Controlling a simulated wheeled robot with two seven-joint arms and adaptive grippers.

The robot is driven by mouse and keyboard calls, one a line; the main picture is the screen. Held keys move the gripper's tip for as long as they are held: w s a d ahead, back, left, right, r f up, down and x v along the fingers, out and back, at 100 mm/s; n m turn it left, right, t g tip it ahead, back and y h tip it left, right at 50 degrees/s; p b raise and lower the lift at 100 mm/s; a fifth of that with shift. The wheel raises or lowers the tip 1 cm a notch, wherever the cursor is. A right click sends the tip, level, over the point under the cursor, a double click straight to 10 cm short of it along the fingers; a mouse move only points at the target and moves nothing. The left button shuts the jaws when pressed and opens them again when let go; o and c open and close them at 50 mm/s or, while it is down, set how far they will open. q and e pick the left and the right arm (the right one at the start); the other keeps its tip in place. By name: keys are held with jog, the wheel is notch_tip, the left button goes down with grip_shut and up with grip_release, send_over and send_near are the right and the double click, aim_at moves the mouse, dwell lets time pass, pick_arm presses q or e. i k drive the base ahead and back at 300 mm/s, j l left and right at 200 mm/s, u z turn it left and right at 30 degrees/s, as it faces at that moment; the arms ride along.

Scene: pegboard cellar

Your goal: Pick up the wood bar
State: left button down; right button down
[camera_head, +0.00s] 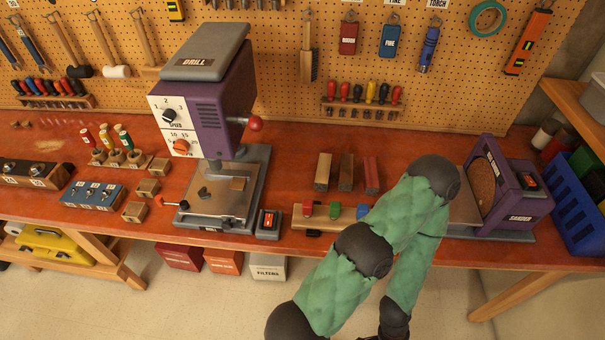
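Three short bars lie side by side on the red-brown bench, right of the drill. One is light wood (323,172), one is dark brown (347,173) and one is reddish (371,175). Which of them is the task's wood bar I cannot tell from the picture alone. One of my arms, with green sleeves, rises from the bottom middle, bends at the right and drops back to the bottom edge. Its gripper is out of view below the frame. My other arm and gripper are not in view. Nothing holds the bars.
A purple drill press (210,95) stands left of the bars. A purple sander (510,195) stands at the right, partly behind my arm. A wooden strip with coloured pieces (332,215) lies in front of the bars. A screwdriver rack (362,108) hangs behind them.

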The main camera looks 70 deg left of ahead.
aim_at(323, 176)
jog(key=u, duration=1.9)
jog(key=k+l+u, duration=0.1)
jog(key=l+u, duration=0.25)
jog(key=k+l+u, duration=0.15)
jog(key=l+u, duration=0.2)
jog(key=l, duration=0.2)
jog(key=z, duration=1.2)
jog(key=u, duration=1.2)
